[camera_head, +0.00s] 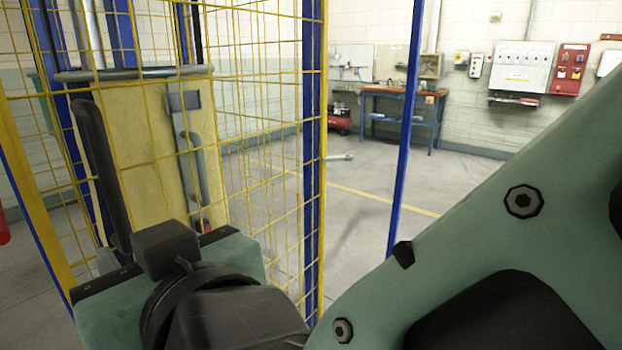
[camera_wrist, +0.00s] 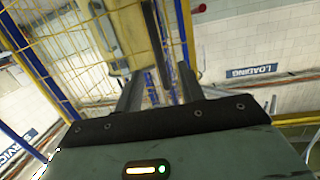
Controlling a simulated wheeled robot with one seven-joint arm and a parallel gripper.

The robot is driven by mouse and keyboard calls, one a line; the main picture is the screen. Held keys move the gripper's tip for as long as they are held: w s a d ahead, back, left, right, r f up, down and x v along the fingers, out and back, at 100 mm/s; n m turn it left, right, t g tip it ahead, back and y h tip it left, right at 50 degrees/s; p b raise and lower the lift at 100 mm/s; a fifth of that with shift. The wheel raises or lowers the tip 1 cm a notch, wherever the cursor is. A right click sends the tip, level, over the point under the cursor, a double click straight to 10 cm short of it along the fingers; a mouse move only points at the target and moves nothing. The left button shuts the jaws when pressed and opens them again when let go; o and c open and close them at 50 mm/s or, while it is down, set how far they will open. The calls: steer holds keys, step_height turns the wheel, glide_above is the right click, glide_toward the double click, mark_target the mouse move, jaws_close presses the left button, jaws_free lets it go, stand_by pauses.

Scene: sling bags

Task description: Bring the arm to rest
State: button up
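My gripper (camera_wrist: 158,84) shows in the wrist view with two grey fingers apart and mesh and wall visible between them, so it is open and appears empty. In the head view my wrist and gripper body are at the lower left, in front of a yellow mesh cage (camera_head: 262,130). Beyond the gripper stands a pale yellow body (camera_head: 150,165) with a grey rim on top; it also shows at the top of the wrist view (camera_wrist: 125,35). I cannot tell whether the fingers touch it. My green arm link fills the lower right of the head view.
A blue post (camera_head: 405,140) stands right of the cage, near my arm. Open grey floor (camera_head: 350,215) with a yellow line lies beyond. A blue workbench (camera_head: 403,112) stands by the far wall, with a red machine (camera_head: 340,118) left of it. Panels hang on the wall.

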steer(key=s+d+f+m+g+h+p, duration=0.1)
steer(key=d+f+g+h+p, duration=0.2)
steer(key=d, duration=1.1)
steer(key=s+d+f+g+h+p, duration=0.2)
steer(key=d+f+g+h, duration=0.4)
steer(key=d, duration=0.9)
steer(key=g+h+p, duration=0.1)
steer(key=g+h, duration=0.1)
steer(key=shift+s+d+f+m+h, duration=0.2)
steer(key=shift+m+h, duration=0.1)
steer(key=shift+m, duration=0.1)
